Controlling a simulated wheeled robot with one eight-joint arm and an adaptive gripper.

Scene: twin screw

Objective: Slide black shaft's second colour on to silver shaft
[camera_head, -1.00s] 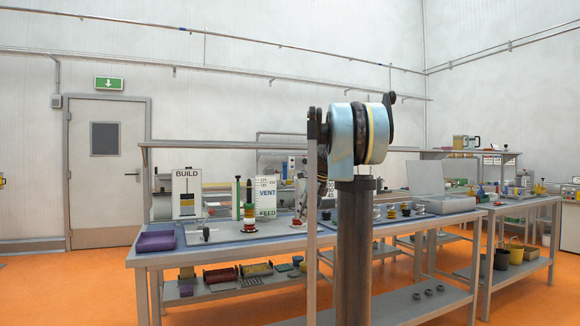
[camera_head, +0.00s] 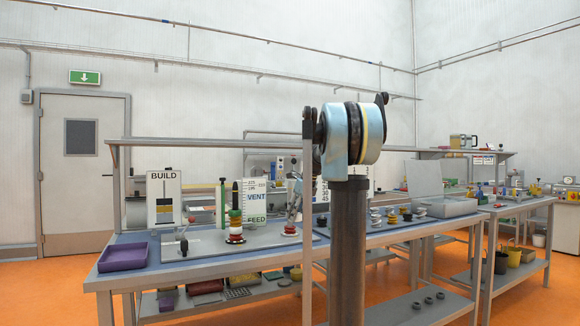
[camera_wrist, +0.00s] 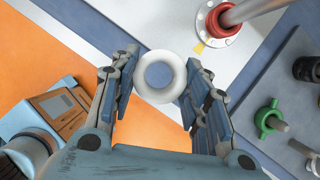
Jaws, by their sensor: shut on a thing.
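My gripper (camera_wrist: 160,84) is shut on a white ring (camera_wrist: 160,98), with one finger on each side of it. Blue surface shows through the ring's hole, and no shaft passes through it. In the wrist view the silver shaft (camera_wrist: 245,10) stands at upper right on a round white flange, with a red collar (camera_wrist: 224,21) at its foot. The ring is apart from that shaft. My gripper is not clear in the head view.
A purple tray (camera_head: 123,256) lies at the table's left corner. A BUILD card (camera_head: 164,198) and a VENT/FEED card (camera_head: 255,200) stand behind. The wrist view shows a green winged part (camera_wrist: 268,118) on a dark plate at right. Orange floor lies beyond the table edge.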

